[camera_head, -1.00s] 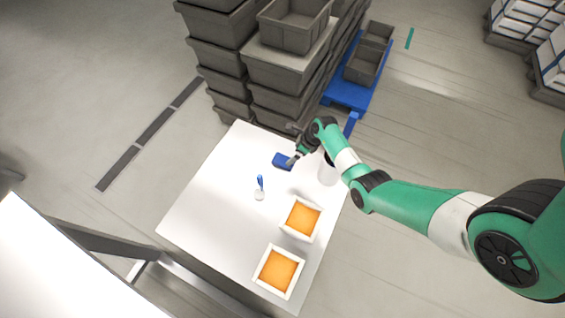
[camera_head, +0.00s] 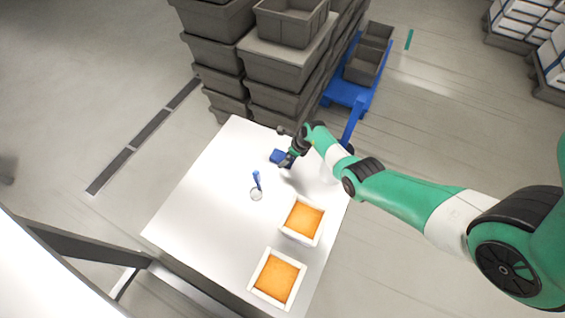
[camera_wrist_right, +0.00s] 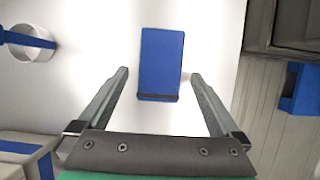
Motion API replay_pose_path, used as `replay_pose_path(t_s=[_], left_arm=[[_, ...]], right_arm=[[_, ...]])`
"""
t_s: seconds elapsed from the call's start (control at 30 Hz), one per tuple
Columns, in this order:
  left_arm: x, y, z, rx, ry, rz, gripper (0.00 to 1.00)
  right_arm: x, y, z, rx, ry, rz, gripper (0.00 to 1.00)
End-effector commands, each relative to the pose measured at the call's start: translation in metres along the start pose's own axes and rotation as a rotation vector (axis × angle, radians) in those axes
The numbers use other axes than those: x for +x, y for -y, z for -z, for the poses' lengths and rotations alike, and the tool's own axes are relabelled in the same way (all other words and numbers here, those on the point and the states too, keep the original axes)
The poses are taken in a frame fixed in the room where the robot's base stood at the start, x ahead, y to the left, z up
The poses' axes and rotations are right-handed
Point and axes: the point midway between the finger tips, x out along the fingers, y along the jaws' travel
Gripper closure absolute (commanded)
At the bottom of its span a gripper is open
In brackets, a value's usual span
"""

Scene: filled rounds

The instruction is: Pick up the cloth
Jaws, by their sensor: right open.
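The cloth looks like a flat blue rectangle (camera_head: 275,156) on the white table near its far edge. In the right wrist view the blue cloth (camera_wrist_right: 161,60) lies ahead, with a dark band along its near end. My right gripper (camera_head: 285,161) is at the cloth and hides part of it in the head view. In the wrist view its two fingers (camera_wrist_right: 159,74) are apart, one to each side of the cloth's near part, with white table showing between finger and cloth. It holds nothing. My left gripper is not in view.
A small round clear container (camera_head: 256,194) with a blue-handled tool stands left of the gripper. Two white square trays (camera_head: 302,239) (camera_head: 269,299) with orange filling are nearer. Stacked grey crates (camera_head: 276,98) rise behind the table. The table's left part is clear.

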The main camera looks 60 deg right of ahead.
Motion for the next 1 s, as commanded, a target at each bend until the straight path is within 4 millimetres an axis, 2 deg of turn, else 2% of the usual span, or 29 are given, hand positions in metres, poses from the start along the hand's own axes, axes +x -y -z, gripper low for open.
replay_pose_path(t_s=[0.03,0.07,0.33,0.83,1.0], left_arm=[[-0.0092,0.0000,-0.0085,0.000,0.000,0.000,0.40],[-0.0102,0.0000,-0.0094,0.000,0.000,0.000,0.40],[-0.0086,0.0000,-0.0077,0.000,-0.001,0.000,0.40],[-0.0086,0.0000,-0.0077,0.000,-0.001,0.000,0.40],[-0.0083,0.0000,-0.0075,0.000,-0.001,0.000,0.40]], right_arm=[[0.0124,-0.0002,0.0019,-0.001,0.000,-0.001,0.00],[0.0139,-0.0001,0.0012,-0.001,0.001,0.000,0.00],[0.0128,-0.0001,-0.0005,0.000,0.001,0.000,0.00],[0.0128,-0.0001,-0.0003,0.000,0.001,0.000,0.90],[0.0124,0.0000,-0.0005,0.000,0.000,0.000,0.90]])
